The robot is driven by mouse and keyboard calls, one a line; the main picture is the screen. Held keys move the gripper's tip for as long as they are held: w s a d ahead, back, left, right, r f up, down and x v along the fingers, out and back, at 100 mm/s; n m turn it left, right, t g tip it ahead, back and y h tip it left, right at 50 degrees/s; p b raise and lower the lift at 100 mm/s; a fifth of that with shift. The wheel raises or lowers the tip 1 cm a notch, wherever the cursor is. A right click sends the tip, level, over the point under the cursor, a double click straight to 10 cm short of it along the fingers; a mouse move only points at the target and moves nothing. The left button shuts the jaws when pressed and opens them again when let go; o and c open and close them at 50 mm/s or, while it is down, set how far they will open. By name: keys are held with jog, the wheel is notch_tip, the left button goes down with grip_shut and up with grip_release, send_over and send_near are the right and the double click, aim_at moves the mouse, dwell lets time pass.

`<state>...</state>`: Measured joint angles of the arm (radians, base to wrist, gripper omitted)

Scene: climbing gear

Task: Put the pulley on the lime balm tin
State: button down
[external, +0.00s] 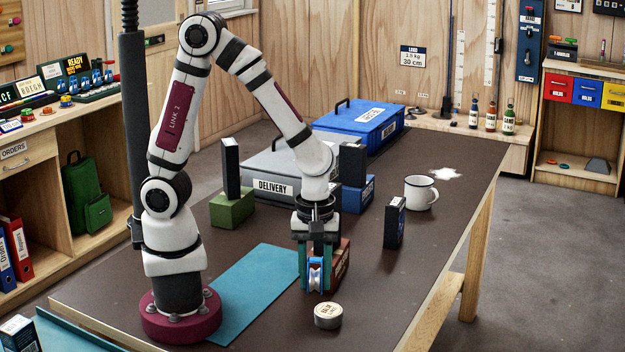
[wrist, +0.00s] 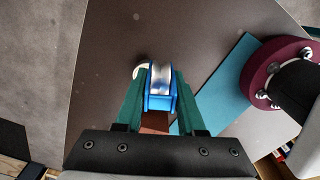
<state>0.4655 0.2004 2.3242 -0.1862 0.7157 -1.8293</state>
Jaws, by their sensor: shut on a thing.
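The pulley (external: 315,274), blue with a silvery wheel, is between the green fingers of my gripper (external: 314,282), which is shut on it. It also shows in the wrist view (wrist: 160,82) between the two fingertips. A small round pale tin (external: 328,317) with dark print on its lid stands on the dark table, in front of and slightly right of the gripper in the external view. The pulley is apart from the tin and looks higher than its lid. In the wrist view the tin (wrist: 139,71) is mostly hidden behind the pulley and left finger.
A reddish-brown box (external: 343,263) stands close behind my gripper. A dark upright box (external: 394,223) and a white mug (external: 420,193) stand to the right. A teal mat (external: 245,290) lies left. A grey delivery case (external: 268,185) is behind. The table right of the tin is clear.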

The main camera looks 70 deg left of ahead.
aim_at(329, 309)
jog(key=w+a+f, duration=0.1)
jog(key=w, duration=0.1)
jog(key=w+a+f, duration=0.2)
jog(key=shift+a+f, duration=0.15)
jog(key=shift+a, duration=0.1)
jog(key=shift+f, duration=1.95)
jog(key=shift+f, duration=0.15)
jog(key=c, duration=0.5)
grip_release()
